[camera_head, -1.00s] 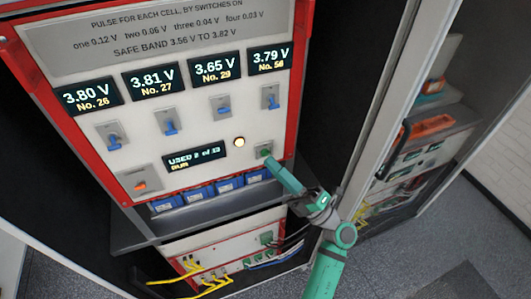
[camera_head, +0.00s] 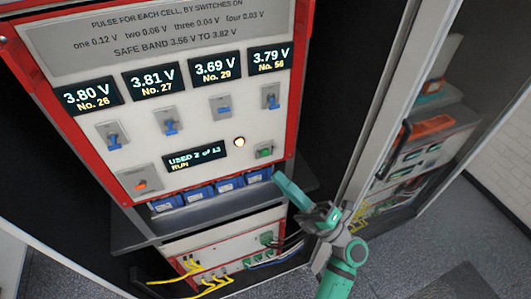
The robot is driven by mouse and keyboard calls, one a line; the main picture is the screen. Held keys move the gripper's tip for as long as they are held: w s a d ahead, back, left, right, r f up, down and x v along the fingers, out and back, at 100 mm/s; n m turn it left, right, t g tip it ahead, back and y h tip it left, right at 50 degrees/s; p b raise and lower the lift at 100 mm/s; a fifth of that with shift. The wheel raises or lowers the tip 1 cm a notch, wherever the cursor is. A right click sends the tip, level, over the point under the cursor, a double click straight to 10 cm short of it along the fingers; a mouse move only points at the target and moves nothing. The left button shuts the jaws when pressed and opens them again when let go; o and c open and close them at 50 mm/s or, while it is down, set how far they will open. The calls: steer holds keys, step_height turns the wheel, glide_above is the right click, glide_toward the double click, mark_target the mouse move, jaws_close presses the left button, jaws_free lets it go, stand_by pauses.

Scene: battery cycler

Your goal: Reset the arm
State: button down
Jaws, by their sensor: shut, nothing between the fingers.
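My arm (camera_head: 335,240) comes in from the lower right, clear of the panel's controls. My gripper (camera_head: 280,178) is shut and empty, at the arm's upper left end. It is below and right of the green button (camera_head: 264,152), apart from it, near the panel's lower right corner. The fingertips are small and hard to make out. The white panel (camera_head: 215,172) has a red frame. Its displays read 3.80 V, 3.81 V, 3.69 V (camera_head: 214,70) and 3.79 V. Several blue-levered switches, including the third (camera_head: 221,107), sit below them.
A lit round lamp (camera_head: 239,142) and a small display (camera_head: 195,156) sit mid-panel. Blue cells (camera_head: 200,194) stand on a grey shelf (camera_head: 140,232) under the panel. Yellow cables (camera_head: 190,268) hang lower. A cabinet door frame (camera_head: 375,130) stands right. Grey floor (camera_head: 415,265) is open at lower right.

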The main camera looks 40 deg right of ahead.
stand_by(0.8)
steer(key=s+a+f+m+t+h, duration=0.1)
steer(key=s+a+f+m+h, duration=0.25)
steer(key=a+m, duration=0.4)
steer(key=s+a+f+m+t+h, duration=0.1)
steer(key=s+a+f+m+h, duration=0.15)
steer(key=a+m+h, duration=0.4)
steer(key=s+a+f+m+g+y, duration=0.1)
steer(key=s+a+f+m+g, duration=0.8)
steer(key=s+a+f, duration=0.4)
steer(key=shift+s+a+f+m+g, duration=0.35)
steer(key=shift+s+a, duration=0.15)
steer(key=shift+a, duration=0.1)
stand_by(3.2)
